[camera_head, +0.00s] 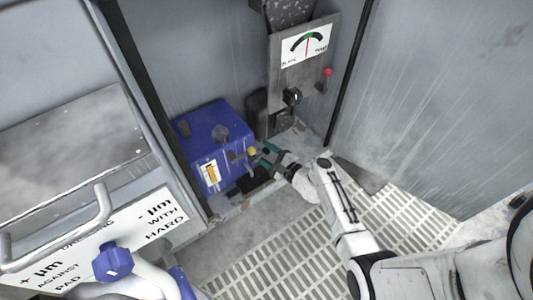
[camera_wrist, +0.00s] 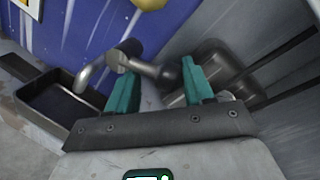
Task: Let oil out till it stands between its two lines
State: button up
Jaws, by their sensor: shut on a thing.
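A blue oil tank (camera_head: 213,135) stands on the floor of the bay; its blue side also fills the upper left of the wrist view (camera_wrist: 70,45). A yellow-and-white plate (camera_head: 211,174) is on its front, too small to make out any oil level or lines. A grey tap (camera_wrist: 124,56) with a bent spout (camera_wrist: 92,76) comes out of the tank's side. My gripper (camera_head: 262,157) reaches the tap from the right. In the wrist view, its teal fingers (camera_wrist: 160,84) are shut on the tap's grey handle (camera_wrist: 152,70), one finger on each side.
A dark open tray (camera_wrist: 60,103) lies below the spout. A yellow knob (camera_wrist: 150,4) sits above the tap. A panel with a dial (camera_head: 306,45), a black knob (camera_head: 292,96) and a red-tipped lever (camera_head: 327,72) stands behind. Slatted floor grating (camera_head: 250,260) is clear in front.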

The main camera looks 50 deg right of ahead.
jog(key=shift+w+a+r, duration=0.2)
jog(key=shift+a, duration=0.15)
jog(key=o, duration=1)
jog(key=shift+a, duration=0.1)
jog(key=shift+s+f, duration=0.1)
jog(key=shift+s, duration=0.2)
jog(key=s+p, duration=0.1)
jog(key=s, duration=0.2)
jog(key=s+p, duration=0.1)
jog(key=s, duration=0.3)
jog(key=s+r+p, duration=0.1)
jog(key=s, duration=0.2)
jog(key=shift+s+a, duration=0.15)
jog(key=shift+a, duration=0.1)
